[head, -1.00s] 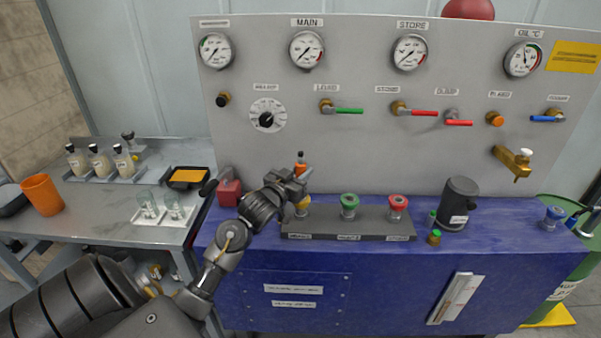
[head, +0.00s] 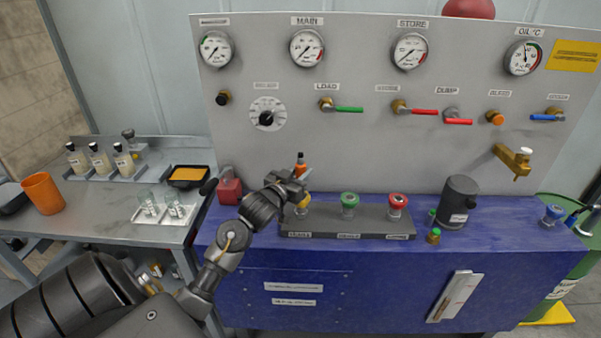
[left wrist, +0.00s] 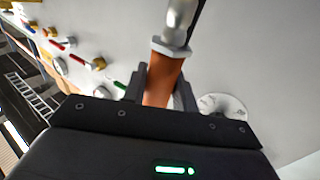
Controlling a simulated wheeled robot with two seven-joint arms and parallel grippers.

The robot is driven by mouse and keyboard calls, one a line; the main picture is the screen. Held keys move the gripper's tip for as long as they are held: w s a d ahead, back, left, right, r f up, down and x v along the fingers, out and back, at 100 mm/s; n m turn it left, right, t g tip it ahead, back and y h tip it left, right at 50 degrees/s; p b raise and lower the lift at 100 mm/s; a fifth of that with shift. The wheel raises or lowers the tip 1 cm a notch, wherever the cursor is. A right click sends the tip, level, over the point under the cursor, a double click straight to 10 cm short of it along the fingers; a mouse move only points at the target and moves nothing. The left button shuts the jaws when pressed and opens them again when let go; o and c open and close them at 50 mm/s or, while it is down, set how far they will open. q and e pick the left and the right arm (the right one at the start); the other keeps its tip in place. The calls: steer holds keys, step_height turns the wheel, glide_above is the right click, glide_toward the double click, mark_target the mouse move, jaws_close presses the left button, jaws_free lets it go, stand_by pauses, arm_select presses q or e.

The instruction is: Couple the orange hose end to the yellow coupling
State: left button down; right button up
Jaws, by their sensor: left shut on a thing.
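The orange hose end (head: 301,169) stands roughly upright above the yellow coupling (head: 303,203), at the left end of the grey coupling block. My left gripper (head: 298,184) is shut on it. In the left wrist view the orange sleeve (left wrist: 163,84) sits between the two dark fingers, with a metal fitting (left wrist: 172,47) beyond it. The yellow coupling is partly hidden behind my gripper. I cannot tell whether the hose end touches it. My right gripper is not in view.
A green coupling (head: 349,202) and a red coupling (head: 397,203) stand to the right on the same block (head: 325,222). The gauge panel (head: 360,155) rises close behind. A red object (head: 229,188) stands left of my gripper, and a dark canister (head: 460,200) stands right of the block.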

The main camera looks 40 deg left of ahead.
arm_select(q)
steer(key=shift+f+b, duration=1.1)
steer(key=shift+f, duration=0.95)
steer(key=c, duration=1)
jaws_free()
steer(key=shift+c, duration=0.2)
steer(key=s+d+b, duration=0.1)
steer(key=s, duration=0.9)
steer(key=shift+s+d+b, duration=0.2)
steer(key=shift+s+b, duration=0.2)
